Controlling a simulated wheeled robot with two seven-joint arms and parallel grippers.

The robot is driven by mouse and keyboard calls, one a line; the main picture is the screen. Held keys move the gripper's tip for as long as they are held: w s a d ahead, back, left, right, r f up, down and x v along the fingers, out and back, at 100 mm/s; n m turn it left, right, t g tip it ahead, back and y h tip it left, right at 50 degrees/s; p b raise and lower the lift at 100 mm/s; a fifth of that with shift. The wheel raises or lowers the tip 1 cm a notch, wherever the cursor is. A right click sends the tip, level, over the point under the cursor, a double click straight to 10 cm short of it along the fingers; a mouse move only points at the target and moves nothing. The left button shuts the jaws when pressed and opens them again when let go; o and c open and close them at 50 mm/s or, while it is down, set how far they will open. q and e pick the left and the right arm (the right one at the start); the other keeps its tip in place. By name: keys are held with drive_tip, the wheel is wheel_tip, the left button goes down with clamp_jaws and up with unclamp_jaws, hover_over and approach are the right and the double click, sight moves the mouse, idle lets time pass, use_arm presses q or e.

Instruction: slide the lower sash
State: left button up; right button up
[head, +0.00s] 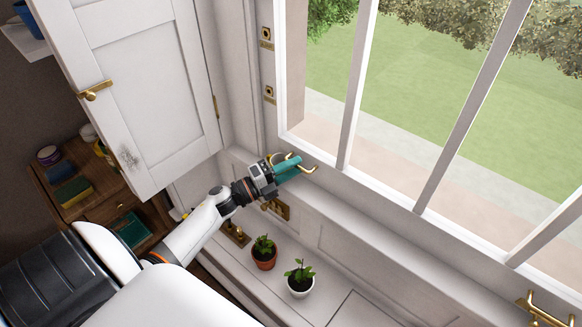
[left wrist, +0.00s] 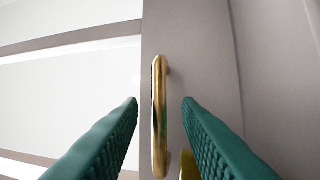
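The white window sash (head: 430,190) fills the right of the head view, with several upright bars. A brass handle (head: 309,171) is at the left end of its bottom rail. My left gripper (head: 290,167) is at this handle, with its green fingers pointing toward it. In the left wrist view the same handle (left wrist: 159,115) stands between the two green fingers, with a gap on both sides, so the gripper is open around it or just in front of it. A second brass handle (head: 542,309) shows at the bottom right. My right gripper is not in view.
Two potted plants (head: 264,251) (head: 300,278) stand on the white ledge below my left forearm. A white cupboard door (head: 140,90) with a brass knob stands open at the left. A wooden shelf (head: 85,190) holds sponges and jars. Brass fittings (head: 266,38) are on the window jamb.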

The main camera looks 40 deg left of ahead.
use_arm(q)
clamp_jaws()
drive_tip(key=shift+r, duration=0.1)
wheel_tip(320, 180, up, 15)
drive_tip(key=p, duration=1.1)
unclamp_jaws()
drive_tip(key=shift+s, duration=0.1)
